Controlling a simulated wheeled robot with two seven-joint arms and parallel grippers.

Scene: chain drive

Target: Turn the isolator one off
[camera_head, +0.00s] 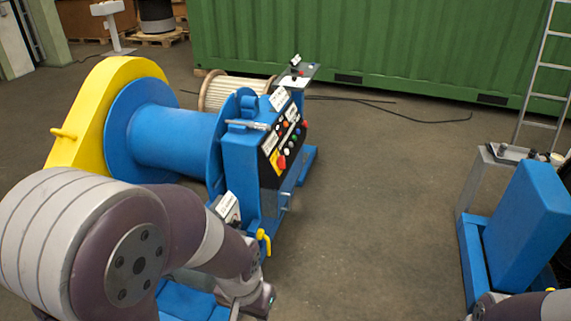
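A blue winch-like machine with a drum (170,140) stands left of centre. Its dark control panel (285,140) carries several coloured buttons, white labels and a red knob on a yellow plate (278,161). This may be an isolator, but the labels are too small to read. A yellow handle (264,240) sits low on the machine's front. My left arm comes in from the left, and its gripper (262,300) is low at the bottom, below the yellow handle and apart from the panel. Its fingers are not clear. Only a bit of my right arm shows at the bottom right; its gripper cannot be made out.
A yellow guard (105,100) covers the drum's left end. A cable reel (232,92) and a small stand (298,75) are behind the machine. A second blue unit (527,222) stands at right, with a ladder (545,85) behind. The floor between the machines is clear.

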